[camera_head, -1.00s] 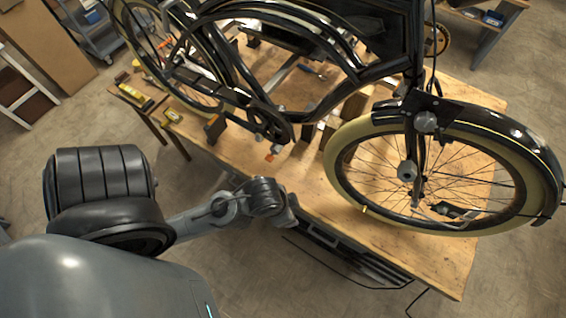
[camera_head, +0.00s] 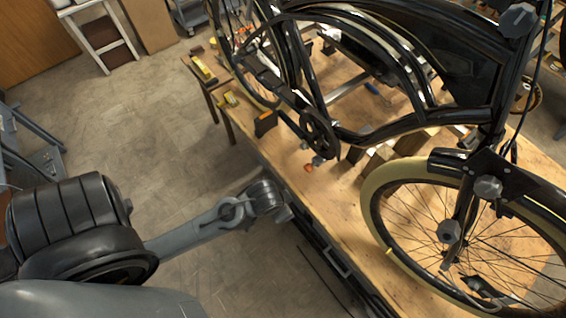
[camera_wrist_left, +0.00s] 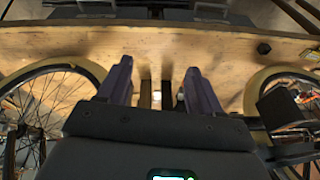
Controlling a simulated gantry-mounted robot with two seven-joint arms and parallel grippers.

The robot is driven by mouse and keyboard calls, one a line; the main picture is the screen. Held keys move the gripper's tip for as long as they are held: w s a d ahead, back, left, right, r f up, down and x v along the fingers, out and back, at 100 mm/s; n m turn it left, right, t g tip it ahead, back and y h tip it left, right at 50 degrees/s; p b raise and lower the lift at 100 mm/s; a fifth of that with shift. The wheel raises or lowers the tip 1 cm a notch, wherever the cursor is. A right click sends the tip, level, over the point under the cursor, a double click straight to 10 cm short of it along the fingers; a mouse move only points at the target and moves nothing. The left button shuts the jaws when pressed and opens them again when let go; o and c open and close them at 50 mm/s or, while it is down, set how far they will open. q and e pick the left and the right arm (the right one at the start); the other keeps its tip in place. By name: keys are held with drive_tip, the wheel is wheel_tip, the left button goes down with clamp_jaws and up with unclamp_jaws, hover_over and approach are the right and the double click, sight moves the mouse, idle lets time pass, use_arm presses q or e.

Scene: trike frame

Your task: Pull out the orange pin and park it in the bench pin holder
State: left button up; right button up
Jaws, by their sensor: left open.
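In the head view a small orange-tipped part (camera_head: 308,168), possibly the orange pin, shows at the bench's near edge below the trike's crank. A dark block with an orange edge (camera_head: 265,123) stands farther left on the bench; I cannot tell whether it is the pin holder. My left arm's end (camera_head: 268,197) is in front of the bench, apart from the orange-tipped part. In the left wrist view my left gripper (camera_wrist_left: 158,82) is open with nothing between its purple fingers. The pin is not clear in that view. My right gripper is not in view.
The wooden bench (camera_head: 345,235) carries the black trike frame (camera_head: 440,125), whose cream-tyred front wheel (camera_head: 375,215) overhangs the right part. A yellow tool (camera_head: 203,70) lies at the bench's far left. The floor left of the bench is open.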

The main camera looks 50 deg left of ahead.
use_arm(q)
drive_tip(key=w+a+f+y+b, duration=0.1)
drive_tip(key=w+a+f+b, duration=0.1)
drive_tip(key=w+a+f, duration=0.3)
drive_tip(key=n+t+y+b, duration=0.1)
drive_tip(key=b, duration=0.1)
approach(306, 169)
drive_tip(key=x, duration=0.9)
drive_tip(key=shift+f+p, duration=0.1)
drive_tip(key=shift+p, duration=0.25)
drive_tip(key=shift+d, duration=0.1)
drive_tip(key=c, duration=1.1)
drive_tip(key=shift+c, duration=0.2)
drive_tip(key=shift+s, duration=0.1)
